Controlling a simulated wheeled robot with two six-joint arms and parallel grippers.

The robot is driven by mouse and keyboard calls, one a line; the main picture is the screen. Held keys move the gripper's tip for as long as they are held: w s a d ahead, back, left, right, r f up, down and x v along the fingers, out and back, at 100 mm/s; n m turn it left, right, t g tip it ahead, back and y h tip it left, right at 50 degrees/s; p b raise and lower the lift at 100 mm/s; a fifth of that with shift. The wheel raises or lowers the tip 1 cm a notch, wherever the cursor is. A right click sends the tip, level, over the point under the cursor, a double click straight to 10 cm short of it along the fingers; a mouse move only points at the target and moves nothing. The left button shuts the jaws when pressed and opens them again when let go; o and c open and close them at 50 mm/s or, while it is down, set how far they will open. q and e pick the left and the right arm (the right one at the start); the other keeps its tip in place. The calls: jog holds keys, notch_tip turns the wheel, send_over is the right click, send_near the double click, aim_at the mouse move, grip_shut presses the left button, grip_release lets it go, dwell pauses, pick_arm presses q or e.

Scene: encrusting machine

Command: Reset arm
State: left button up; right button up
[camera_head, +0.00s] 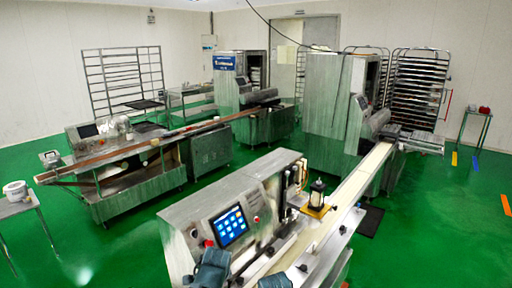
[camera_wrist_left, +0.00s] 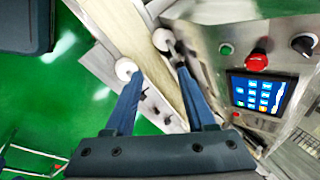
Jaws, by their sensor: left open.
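My left gripper (camera_wrist_left: 160,76) shows in the left wrist view with its two blue-grey fingers apart and nothing between them. It hangs over the conveyor side of the encrusting machine. Two white round parts (camera_wrist_left: 125,69) of the machine lie near the fingertips; I cannot tell whether they touch. In the head view, blue-grey parts of my arms (camera_head: 212,268) show at the bottom edge, in front of the machine (camera_head: 185,222). No fingers can be made out there, and my right gripper is not seen.
The machine's blue touchscreen (camera_head: 229,226) and red button (camera_wrist_left: 256,62) are close to my left gripper. A pale conveyor belt (camera_head: 362,176) runs away to the upper right. Other machines (camera_head: 335,95) and racks (camera_head: 420,85) stand behind.

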pick_arm(q)
jog(key=s+d+f+n+g+b, duration=0.2)
jog(key=s+d+f+n+b, duration=0.1)
jog(key=s+f, duration=0.5)
jog(key=s+d+f+n+g+b, duration=0.2)
jog(key=s+d+f+n+b, duration=0.2)
jog(key=s+f+n+b, duration=0.2)
jog(key=s+f+b, duration=0.2)
jog(key=s, duration=0.1)
jog(key=shift+g, duration=0.4)
dwell(0.8)
